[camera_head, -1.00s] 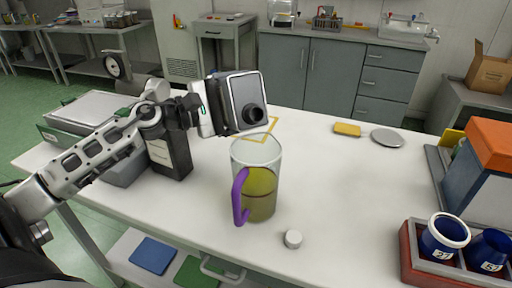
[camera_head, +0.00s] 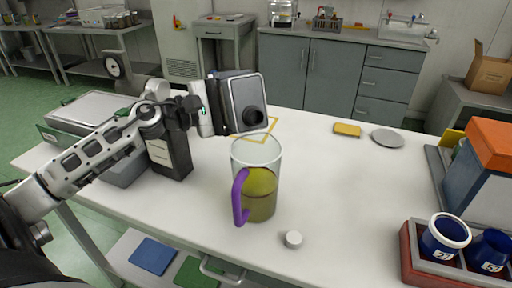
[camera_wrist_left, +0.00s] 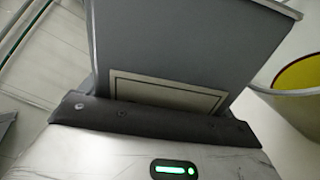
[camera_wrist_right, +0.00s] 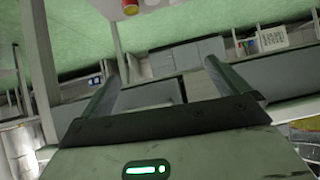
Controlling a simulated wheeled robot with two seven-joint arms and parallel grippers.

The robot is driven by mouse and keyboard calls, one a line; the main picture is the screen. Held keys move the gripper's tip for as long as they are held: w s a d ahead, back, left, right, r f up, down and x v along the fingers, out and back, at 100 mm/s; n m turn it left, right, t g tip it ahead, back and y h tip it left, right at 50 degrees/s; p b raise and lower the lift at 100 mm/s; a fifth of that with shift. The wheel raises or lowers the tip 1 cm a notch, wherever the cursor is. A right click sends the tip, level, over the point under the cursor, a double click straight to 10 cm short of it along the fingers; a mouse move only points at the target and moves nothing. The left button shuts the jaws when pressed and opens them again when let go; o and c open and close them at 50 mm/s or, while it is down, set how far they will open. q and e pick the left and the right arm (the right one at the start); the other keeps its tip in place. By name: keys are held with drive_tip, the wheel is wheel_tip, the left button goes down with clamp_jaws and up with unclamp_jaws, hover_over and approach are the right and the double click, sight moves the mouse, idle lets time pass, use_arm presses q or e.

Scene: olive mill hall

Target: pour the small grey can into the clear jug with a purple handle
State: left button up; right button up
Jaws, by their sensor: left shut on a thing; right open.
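The small grey can (camera_head: 243,102) is held above the table, tipped over toward the jug, with a dark round opening low at its right. My left gripper (camera_head: 214,106) is shut on it; the can's grey body also fills the middle of the left wrist view (camera_wrist_left: 185,45). The clear jug with a purple handle (camera_head: 242,196) stands upright just below and right of the can, with yellow-green liquid in it. Its rim also shows in the left wrist view (camera_wrist_left: 285,93). I cannot make out a stream between them. My right gripper (camera_wrist_right: 162,78) is open and empty, away from the table objects.
A small white cap (camera_head: 293,239) lies in front of the jug. A yellow sponge (camera_head: 347,129) and a grey disc (camera_head: 387,138) lie behind right. A red-brown crate with blue cups (camera_head: 412,262) stands front right. The table between is clear.

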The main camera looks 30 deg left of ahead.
use_arm(q)
drive_tip(key=shift+r+m, duration=0.1)
drive_tip(key=shift+m, duration=0.3)
use_arm(e)
drive_tip(key=shift+w, duration=0.1)
idle(0.6)
use_arm(q)
drive_tip(key=shift+a+r+b, duration=0.1)
drive_tip(key=shift+r+b, duration=0.1)
drive_tip(key=shift+b, duration=0.1)
use_arm(e)
drive_tip(key=shift+f, duration=0.15)
use_arm(q)
drive_tip(key=shift+w+a+r+m+b, duration=0.1)
drive_tip(key=shift+r+m+b, duration=0.4)
drive_tip(key=shift+m+b, duration=0.2)
use_arm(e)
drive_tip(key=shift+w+a+f, duration=0.1)
drive_tip(key=shift+a, duration=0.1)
idle(0.7)
use_arm(q)
drive_tip(key=shift+r, duration=0.2)
use_arm(e)
drive_tip(key=shift+f, duration=0.2)
use_arm(q)
drive_tip(key=shift+r+m+b, duration=0.45)
drive_tip(key=shift+m+b, duration=0.25)
use_arm(e)
drive_tip(key=shift+a+f, duration=0.1)
idle(0.8)
